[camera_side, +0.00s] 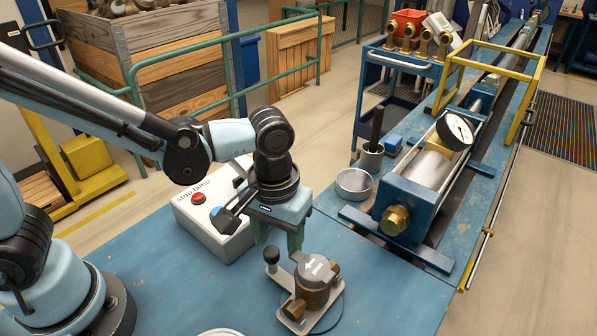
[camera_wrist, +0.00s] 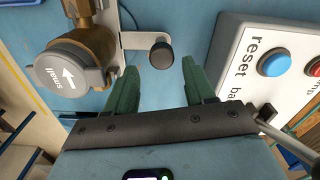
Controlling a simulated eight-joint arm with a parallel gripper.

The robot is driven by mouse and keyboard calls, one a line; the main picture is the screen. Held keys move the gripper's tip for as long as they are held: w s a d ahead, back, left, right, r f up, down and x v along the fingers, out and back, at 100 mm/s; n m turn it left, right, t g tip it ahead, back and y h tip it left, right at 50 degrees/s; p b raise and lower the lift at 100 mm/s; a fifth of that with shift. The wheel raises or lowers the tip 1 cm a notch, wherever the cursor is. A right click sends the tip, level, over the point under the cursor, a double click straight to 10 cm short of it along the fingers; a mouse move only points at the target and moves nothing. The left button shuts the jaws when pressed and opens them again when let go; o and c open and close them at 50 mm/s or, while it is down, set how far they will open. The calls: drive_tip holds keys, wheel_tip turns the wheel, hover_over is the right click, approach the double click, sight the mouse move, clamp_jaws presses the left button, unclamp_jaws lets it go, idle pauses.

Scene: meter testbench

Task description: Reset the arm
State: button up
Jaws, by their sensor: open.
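My gripper (camera_side: 279,246) points down over the blue table, with its two green fingers apart and nothing between them. A brass meter (camera_side: 313,287) with a grey cap, marked with a white arrow, sits on a metal plate just in front of and right of the fingers. In the wrist view, the meter (camera_wrist: 70,75) is at the upper left and its cap reads "small". A black knob (camera_wrist: 162,55) on its bracket appears close to the fingertips.
A white box (camera_side: 212,215) with a red button (camera_side: 198,198) and a blue button (camera_wrist: 275,62) stands left of the gripper. A round metal dish (camera_side: 354,184) and the blue bench with a dial gauge (camera_side: 455,130) stand at right. The table's front right is clear.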

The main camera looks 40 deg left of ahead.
wheel_tip(320, 180, up, 16)
drive_tip(key=shift+a+r, duration=0.25)
drive_tip(key=shift+a, duration=0.05)
idle(0.6)
